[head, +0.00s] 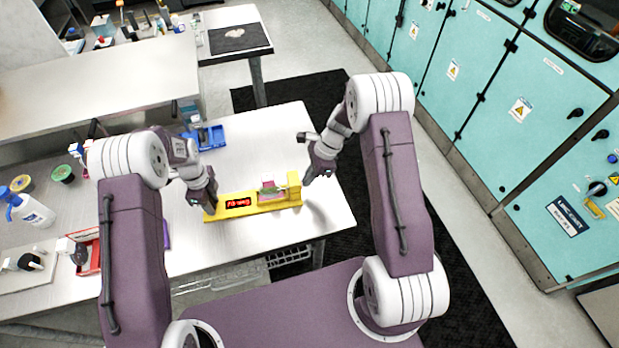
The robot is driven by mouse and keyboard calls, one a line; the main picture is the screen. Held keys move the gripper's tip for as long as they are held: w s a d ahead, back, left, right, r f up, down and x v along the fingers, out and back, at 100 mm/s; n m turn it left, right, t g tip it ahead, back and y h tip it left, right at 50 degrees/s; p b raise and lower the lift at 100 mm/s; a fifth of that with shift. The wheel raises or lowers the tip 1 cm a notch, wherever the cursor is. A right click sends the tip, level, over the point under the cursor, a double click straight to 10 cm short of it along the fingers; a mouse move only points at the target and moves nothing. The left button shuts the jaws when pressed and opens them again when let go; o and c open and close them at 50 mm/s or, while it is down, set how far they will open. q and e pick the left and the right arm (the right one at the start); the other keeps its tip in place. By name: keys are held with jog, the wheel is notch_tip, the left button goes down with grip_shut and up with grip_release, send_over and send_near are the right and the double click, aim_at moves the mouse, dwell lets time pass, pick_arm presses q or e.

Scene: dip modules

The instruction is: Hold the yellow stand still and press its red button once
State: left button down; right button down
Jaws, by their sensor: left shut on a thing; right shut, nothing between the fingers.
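The yellow stand (262,206) lies on the white table near its front right part. It has a dark display with red characters (238,203) on its left part and a pinkish module (269,190) on its middle. A raised yellow block (293,186) forms its right end. My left gripper (209,206) is shut on the left end of the stand. My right gripper (307,182) is shut and empty, just right of and above the raised block, seemingly apart from it. I cannot make out the red button in this view.
A blue tray (211,138) sits behind the stand. A red tray (88,262), a spray bottle (30,210) and small tubs (63,174) are at the left. The table (285,125) is clear behind the stand and to its right, up to the right edge.

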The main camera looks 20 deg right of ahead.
pick_arm(q)
jog(key=shift+d, duration=0.1)
pick_arm(e)
jog(key=d, duration=0.4)
jog(key=shift+s+d+r, duration=0.1)
jog(key=shift+s+r, duration=0.05)
jog(key=shift+r, duration=0.2)
jog(key=v, duration=0.9)
jog(key=shift+r, duration=0.15)
pick_arm(q)
jog(key=c, duration=0.9)
grip_release()
jog(key=shift+c, duration=0.2)
jog(key=shift+r, duration=0.15)
pick_arm(e)
jog(key=shift+r, duration=0.1)
pick_arm(q)
notch_tip(320, 180, up, 9)
jog(key=p, duration=0.6)
jog(key=shift+p, duration=0.35)
pick_arm(e)
notch_tip(320, 180, up, 6)
jog(key=shift+r, duration=0.2)
